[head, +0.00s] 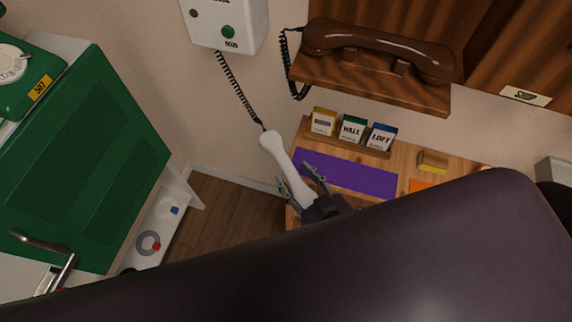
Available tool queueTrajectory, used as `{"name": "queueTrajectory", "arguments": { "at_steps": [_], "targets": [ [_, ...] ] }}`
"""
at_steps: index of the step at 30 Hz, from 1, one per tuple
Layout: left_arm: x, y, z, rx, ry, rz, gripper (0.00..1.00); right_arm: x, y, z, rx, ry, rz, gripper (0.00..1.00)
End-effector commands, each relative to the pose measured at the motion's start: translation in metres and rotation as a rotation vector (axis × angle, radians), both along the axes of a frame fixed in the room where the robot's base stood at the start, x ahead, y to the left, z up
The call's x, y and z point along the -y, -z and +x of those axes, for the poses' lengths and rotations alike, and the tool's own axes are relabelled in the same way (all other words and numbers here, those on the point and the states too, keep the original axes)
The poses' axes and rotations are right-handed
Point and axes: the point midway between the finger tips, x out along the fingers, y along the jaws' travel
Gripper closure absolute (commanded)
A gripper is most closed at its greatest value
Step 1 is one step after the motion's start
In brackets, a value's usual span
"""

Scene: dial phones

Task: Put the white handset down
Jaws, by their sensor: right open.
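The white handset (277,152) is tilted, its upper end on the black coiled cord that runs up to the white wall phone (228,12). Its lower part lies between the spread fingers of my right gripper (300,178), which is open. The handset overlaps the left edge of the wooden table (400,160) and the purple mat (350,175) in the head view. I cannot tell whether it touches the table. The handset's lower end is partly hidden by the gripper. My left gripper is not in view.
A brown handset (380,45) rests on a wooden wall unit. A green panel (85,150) and green dial phone (25,75) are at left. My own dark body hides the lower right.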

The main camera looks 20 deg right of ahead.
Motion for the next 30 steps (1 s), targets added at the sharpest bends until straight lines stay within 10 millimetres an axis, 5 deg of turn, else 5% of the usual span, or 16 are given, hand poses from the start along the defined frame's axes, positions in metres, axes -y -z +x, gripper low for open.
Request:
{"name": "queueTrajectory", "arguments": {
  "at_steps": [12, 22, 30],
  "targets": [
    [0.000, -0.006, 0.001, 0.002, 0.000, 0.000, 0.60, -0.008, 0.022, 0.043, 0.000, 0.000, -0.001, 0.56],
    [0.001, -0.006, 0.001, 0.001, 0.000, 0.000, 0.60, -0.009, 0.024, 0.048, -0.001, -0.001, 0.000, 0.56],
    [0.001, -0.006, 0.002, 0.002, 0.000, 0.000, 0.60, -0.009, 0.024, 0.048, -0.001, -0.001, 0.000, 0.86]
  ]
}}
